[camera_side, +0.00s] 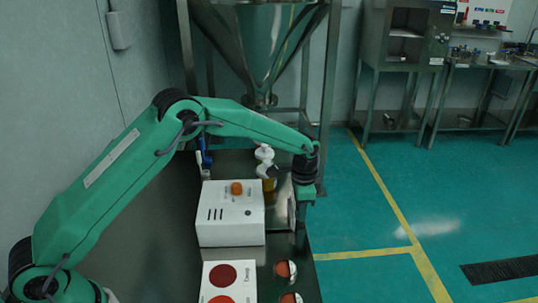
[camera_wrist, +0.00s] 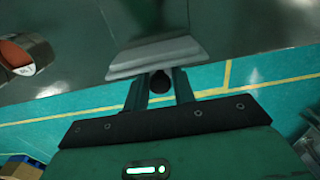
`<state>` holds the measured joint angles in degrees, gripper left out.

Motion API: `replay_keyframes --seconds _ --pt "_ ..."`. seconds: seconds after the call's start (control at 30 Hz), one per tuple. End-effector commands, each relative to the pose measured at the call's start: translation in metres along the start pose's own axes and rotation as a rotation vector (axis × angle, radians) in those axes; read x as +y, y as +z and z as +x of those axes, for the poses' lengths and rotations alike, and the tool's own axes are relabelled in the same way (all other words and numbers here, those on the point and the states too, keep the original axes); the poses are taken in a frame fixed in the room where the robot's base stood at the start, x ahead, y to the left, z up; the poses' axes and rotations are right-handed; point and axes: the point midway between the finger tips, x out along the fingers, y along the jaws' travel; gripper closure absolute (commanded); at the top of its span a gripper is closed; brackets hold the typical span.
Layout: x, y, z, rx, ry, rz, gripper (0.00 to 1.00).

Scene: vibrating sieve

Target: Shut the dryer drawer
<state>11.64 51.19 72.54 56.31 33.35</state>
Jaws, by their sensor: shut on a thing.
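The dryer looks to be the white box (camera_side: 230,222) with an orange knob on top, on the dark table in the side view. A grey metal drawer (camera_side: 283,218) stands out from its right side, partly hidden behind my arm. In the wrist view the drawer's metal front (camera_wrist: 155,57) lies across the picture, with a dark round knob (camera_wrist: 160,82) on it. My gripper (camera_wrist: 159,90) has a finger on each side of this knob and is shut on it. In the side view my gripper (camera_side: 304,195) is at the drawer's outer end, its fingertips hard to make out.
A panel with red discs (camera_side: 231,283) and small cups with orange contents (camera_side: 285,270) are in front of the box. White and amber containers (camera_side: 266,165) stand behind it. A steel hopper (camera_side: 262,45) rises at the back. Open floor (camera_side: 350,220) lies right of the table.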

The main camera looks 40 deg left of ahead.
Motion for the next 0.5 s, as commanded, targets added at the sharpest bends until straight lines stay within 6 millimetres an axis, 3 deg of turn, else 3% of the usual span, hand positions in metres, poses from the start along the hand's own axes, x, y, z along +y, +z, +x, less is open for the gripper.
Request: replay_keyframes --seconds 0.5 --pt "-0.001 0.018 -0.001 0.001 -0.001 0.000 0.88"
